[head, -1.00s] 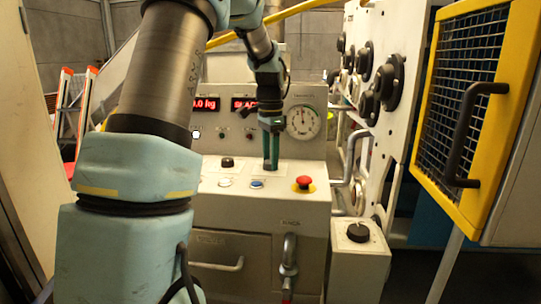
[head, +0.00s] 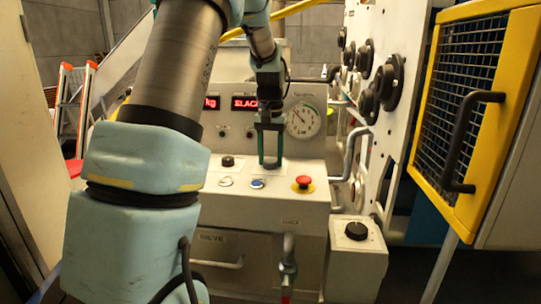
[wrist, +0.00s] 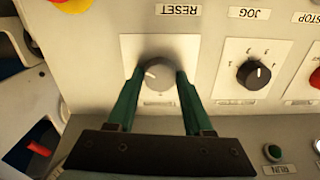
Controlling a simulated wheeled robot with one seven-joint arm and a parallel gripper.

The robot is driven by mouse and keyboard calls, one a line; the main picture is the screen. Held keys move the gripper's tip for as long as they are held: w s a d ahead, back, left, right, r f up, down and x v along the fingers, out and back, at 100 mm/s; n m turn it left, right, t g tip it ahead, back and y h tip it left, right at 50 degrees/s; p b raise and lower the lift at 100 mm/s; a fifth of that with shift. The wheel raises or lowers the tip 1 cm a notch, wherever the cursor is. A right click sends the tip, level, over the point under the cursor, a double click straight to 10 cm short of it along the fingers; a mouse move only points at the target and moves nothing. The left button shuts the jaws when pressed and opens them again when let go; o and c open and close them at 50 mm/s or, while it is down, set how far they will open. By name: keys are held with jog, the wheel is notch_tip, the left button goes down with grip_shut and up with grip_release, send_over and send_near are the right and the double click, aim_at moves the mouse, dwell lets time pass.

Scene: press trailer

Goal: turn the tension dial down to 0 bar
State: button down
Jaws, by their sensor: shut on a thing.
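The tension dial (wrist: 158,75), a round grey knob on a white plate, sits between my green fingers in the wrist view. Its white pointer mark faces left in that view. My gripper (wrist: 157,82) is shut on the dial, one finger at each side. A red display (head: 245,103) reads "SLAC", the rest being covered.
A red emergency button (head: 304,182) stands right of my gripper, with blue (head: 257,183) and white (head: 226,181) buttons in front. A black knob (head: 228,161) is to the left. The JOG knob (wrist: 254,74) shows beside the dial. A yellow mesh guard (head: 465,110) is at the right.

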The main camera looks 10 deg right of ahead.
aim_at(270, 161)
jog(key=shift+n, duration=0.9)
jog(key=shift+c, duration=1.5)
grip_release()
notch_tip(270, 161, up, 11)
jog(key=b, duration=0.2)
jog(key=shift+f, duration=0.1)
